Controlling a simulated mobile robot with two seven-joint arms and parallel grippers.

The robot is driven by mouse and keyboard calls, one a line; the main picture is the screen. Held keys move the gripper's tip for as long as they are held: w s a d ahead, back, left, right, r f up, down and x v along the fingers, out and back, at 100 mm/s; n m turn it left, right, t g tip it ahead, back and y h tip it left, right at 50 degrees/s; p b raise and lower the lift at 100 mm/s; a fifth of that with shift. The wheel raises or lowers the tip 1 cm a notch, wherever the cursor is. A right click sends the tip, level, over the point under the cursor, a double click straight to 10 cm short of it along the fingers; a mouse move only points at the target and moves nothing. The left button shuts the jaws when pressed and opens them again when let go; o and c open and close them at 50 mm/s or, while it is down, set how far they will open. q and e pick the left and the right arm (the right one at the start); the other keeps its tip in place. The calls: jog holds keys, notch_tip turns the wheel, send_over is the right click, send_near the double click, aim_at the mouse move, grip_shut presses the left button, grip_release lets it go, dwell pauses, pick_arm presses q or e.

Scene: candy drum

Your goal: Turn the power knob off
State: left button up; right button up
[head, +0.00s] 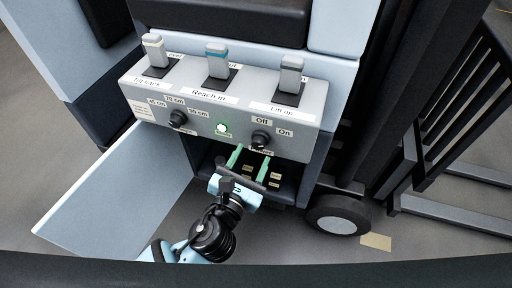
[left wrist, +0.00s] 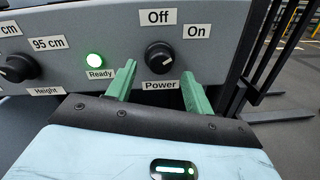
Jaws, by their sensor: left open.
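The power knob (head: 260,140) is a round black knob on the light grey control panel, below the "Off" and "On" labels. In the left wrist view, the power knob (left wrist: 158,56) sits above the "Power" label, with "Off" above it and "On" to its upper right. My left gripper (head: 252,153) has green fingers, open, just below and in front of the knob. In the left wrist view, the gripper (left wrist: 158,70) has one finger on each side of the knob, without visible contact. My right gripper is out of view.
A green "Ready" light (head: 222,128) glows left of the knob. The height knob (head: 178,118) is further left. Three levers, including "Lift up" (head: 290,75), stand on top. An open door panel (head: 120,195) hangs at left, beside an open compartment below the panel.

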aim_at(257, 146)
pick_arm(q)
jog(key=shift+x, duration=1.8)
jog(key=c, duration=1)
